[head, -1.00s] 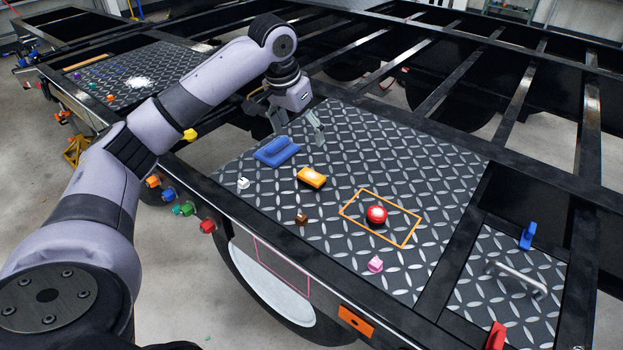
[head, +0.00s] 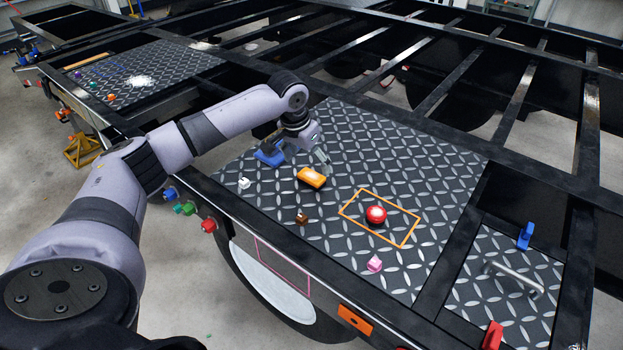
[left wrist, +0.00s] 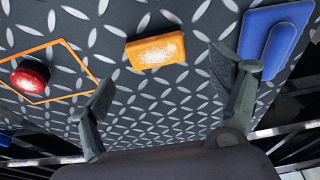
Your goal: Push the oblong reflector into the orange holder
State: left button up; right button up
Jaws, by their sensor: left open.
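The oblong reflector (head: 312,177), an amber-orange block, lies flat on the diamond plate. It also shows in the left wrist view (left wrist: 156,50). My left gripper (head: 302,156) is open and empty, low over the plate just behind the reflector. In the left wrist view the reflector lies ahead of the spread fingers (left wrist: 163,75), apart from both. An orange rectangular piece with a dark centre (head: 356,320), which looks like the orange holder, sits on the trailer's front side rail. My right gripper is not in view.
A round red reflector (head: 376,214) lies inside an orange outline (head: 351,199) on the plate. A blue tool (head: 268,157) is partly hidden by my left gripper. Small white (head: 244,183), brown (head: 301,217) and pink (head: 375,263) pieces lie nearby. A metal handle (head: 515,279) stands at right.

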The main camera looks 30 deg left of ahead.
aim_at(311, 175)
pick_arm(q)
jog(key=x, duration=0.4)
jog(key=shift+s+d+f+p, duration=0.1)
jog(key=shift+s+f+p, duration=0.05)
jog(key=shift+f+p, duration=0.3)
jog(key=shift+c, duration=0.3)
jog(key=c, duration=1.1)
